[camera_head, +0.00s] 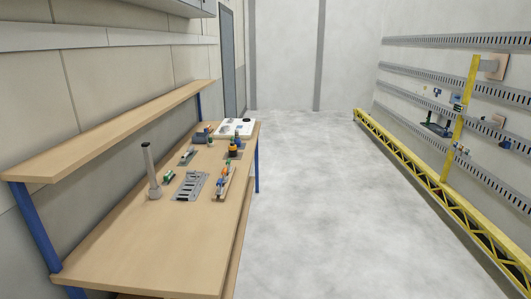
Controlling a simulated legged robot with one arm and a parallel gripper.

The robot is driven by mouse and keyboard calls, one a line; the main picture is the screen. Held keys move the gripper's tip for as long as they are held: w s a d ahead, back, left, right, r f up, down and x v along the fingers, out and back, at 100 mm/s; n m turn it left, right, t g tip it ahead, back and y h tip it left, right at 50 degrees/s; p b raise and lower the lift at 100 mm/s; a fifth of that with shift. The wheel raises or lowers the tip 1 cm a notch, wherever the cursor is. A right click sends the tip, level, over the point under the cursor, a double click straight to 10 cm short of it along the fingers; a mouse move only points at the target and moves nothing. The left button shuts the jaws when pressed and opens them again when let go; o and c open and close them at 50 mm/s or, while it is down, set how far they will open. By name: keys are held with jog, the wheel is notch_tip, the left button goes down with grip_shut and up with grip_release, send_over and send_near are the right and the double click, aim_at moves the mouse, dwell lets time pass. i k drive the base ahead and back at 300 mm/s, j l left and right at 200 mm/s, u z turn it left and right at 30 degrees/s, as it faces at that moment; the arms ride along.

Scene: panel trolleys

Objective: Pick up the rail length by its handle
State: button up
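A wooden workbench (125,240) with blue legs runs along the left. A flat grey slotted piece (189,186) lies near its middle. A narrow strip (224,184) with small orange, green and blue parts lies just right of it, near the bench's right edge. I cannot tell for sure which of these is the rail length, and its handle is too small to make out. My gripper is not in view.
A grey post on a round base (151,170) stands upright left of the slotted piece. Several small parts and a white tray (246,129) lie farther back. A raised wooden shelf (110,133) runs along the wall side. The grey floor (310,210) is clear. A yellow truss (420,176) runs along the right.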

aim_at(190, 188)
jog(key=i, duration=1.8)
jog(key=i+l+u, duration=0.15)
jog(key=i+u, duration=0.3)
jog(key=i, duration=0.15)
jog(key=i+l+u, duration=0.35)
jog(key=i+u, duration=0.15)
jog(key=i+l+u, duration=0.45)
jog(key=i+l, duration=0.15)
